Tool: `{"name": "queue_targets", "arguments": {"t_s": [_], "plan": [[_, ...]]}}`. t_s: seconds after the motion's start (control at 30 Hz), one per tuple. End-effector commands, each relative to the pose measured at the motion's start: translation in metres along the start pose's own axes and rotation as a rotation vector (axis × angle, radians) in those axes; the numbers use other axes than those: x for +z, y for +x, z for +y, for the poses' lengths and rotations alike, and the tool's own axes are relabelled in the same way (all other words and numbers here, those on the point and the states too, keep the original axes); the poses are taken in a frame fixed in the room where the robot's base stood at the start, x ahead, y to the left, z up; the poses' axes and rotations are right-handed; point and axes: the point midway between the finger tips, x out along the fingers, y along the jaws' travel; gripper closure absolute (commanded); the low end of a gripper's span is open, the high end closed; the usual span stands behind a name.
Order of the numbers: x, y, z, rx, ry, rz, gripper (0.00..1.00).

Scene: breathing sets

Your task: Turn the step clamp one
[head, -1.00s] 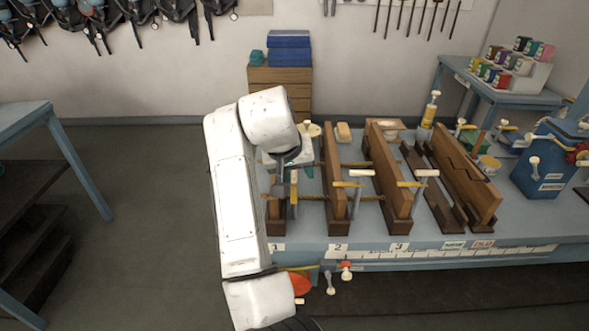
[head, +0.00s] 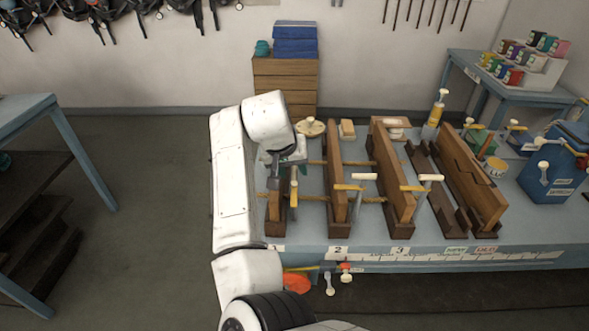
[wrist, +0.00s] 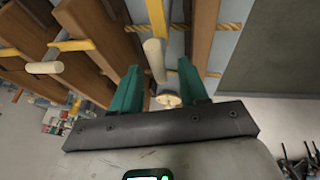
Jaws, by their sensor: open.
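Step clamp one has a cream handle and yellow bar (head: 293,187). It stands at the leftmost board, by the label 1, in the head view. In the wrist view its cream handle (wrist: 154,53) stands upright in the picture, with its lower end between the tips of my gripper (wrist: 159,74). My gripper's teal fingers are open, one on each side of the handle, and I see no grip on it. In the head view my arm hides part of the first board and the gripper's tips are hard to make out.
Clamps two (head: 348,187) and three (head: 414,188) stand close by on the right, at upright wooden boards, with ropes between the boards. A round pale dish (head: 311,127) sits behind clamp one.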

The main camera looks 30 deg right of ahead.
Motion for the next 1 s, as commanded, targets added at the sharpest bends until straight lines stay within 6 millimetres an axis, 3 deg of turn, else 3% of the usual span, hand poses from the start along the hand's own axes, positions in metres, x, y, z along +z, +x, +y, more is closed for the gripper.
{"name": "queue_targets", "arguments": {"t_s": [0.2, 0.57, 1.0], "plan": [[-0.001, 0.023, 0.001, 0.000, 0.001, 0.000, 0.56], [0.000, 0.028, 0.000, 0.000, 0.001, 0.000, 0.56], [0.000, 0.028, 0.001, 0.001, 0.001, 0.000, 0.98]]}}
